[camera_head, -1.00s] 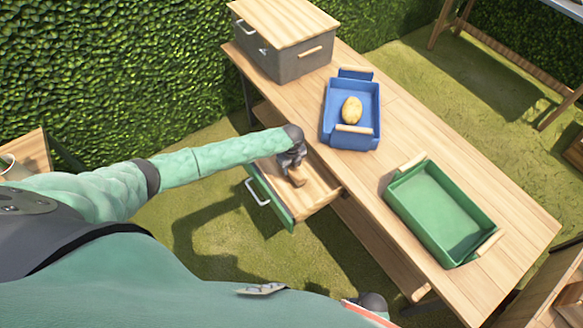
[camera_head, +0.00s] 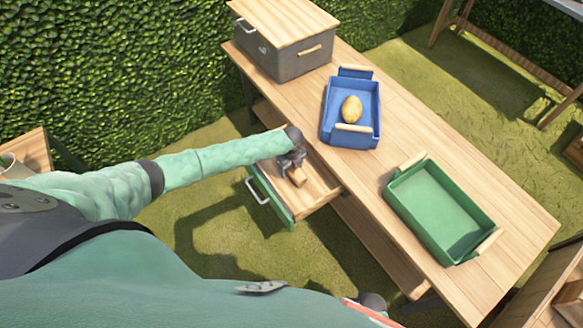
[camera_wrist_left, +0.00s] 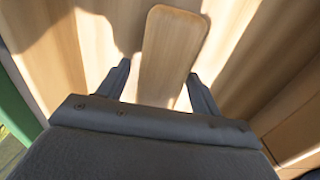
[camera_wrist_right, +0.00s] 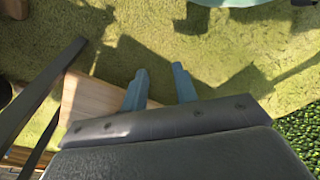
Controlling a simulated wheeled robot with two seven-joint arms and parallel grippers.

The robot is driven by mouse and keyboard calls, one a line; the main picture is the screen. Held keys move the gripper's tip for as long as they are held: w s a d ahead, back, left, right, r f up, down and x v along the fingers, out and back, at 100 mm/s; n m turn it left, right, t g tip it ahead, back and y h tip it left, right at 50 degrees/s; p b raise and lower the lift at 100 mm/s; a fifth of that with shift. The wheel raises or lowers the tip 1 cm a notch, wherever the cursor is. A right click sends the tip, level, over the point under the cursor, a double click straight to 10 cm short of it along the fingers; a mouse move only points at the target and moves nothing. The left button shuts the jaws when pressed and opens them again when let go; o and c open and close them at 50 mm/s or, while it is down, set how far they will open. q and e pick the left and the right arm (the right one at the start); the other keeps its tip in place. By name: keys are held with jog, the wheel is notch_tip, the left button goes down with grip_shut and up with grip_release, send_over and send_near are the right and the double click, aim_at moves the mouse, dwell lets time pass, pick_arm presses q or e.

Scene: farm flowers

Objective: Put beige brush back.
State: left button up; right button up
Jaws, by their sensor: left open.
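The beige wooden brush (camera_head: 298,178) lies in the open drawer (camera_head: 322,199) under the table. In the left wrist view its rounded wooden body (camera_wrist_left: 172,55) lies lengthwise between my left fingers, with a gap on each side; no bristles show. My left gripper (camera_head: 291,163) is just above it in the drawer, and it shows open in the left wrist view (camera_wrist_left: 160,78). My right gripper (camera_wrist_right: 159,85) is open and empty, low over the grass.
On the table (camera_head: 415,125) stand a blue tray (camera_head: 333,128) with a yellow potato-like object (camera_head: 352,109), an empty green tray (camera_head: 436,211) and a grey box with a wooden lid (camera_head: 282,48). A hedge (camera_head: 120,70) stands behind. The table between the trays is clear.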

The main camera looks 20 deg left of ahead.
pick_arm(q)
jog(key=shift+r, duration=0.15)
pick_arm(e)
jog(key=shift+r, duration=0.1)
pick_arm(q)
jog(key=shift+r, duration=0.3)
notch_tip(320, 180, up, 10)
jog(key=shift+b, duration=1.1)
jog(key=shift+r, duration=0.7)
pick_arm(e)
notch_tip(320, 180, up, 7)
jog(key=w+a, duration=0.1)
jog(key=w, duration=0.1)
jog(key=shift+a, duration=0.25)
jog(key=shift+w+r, duration=0.1)
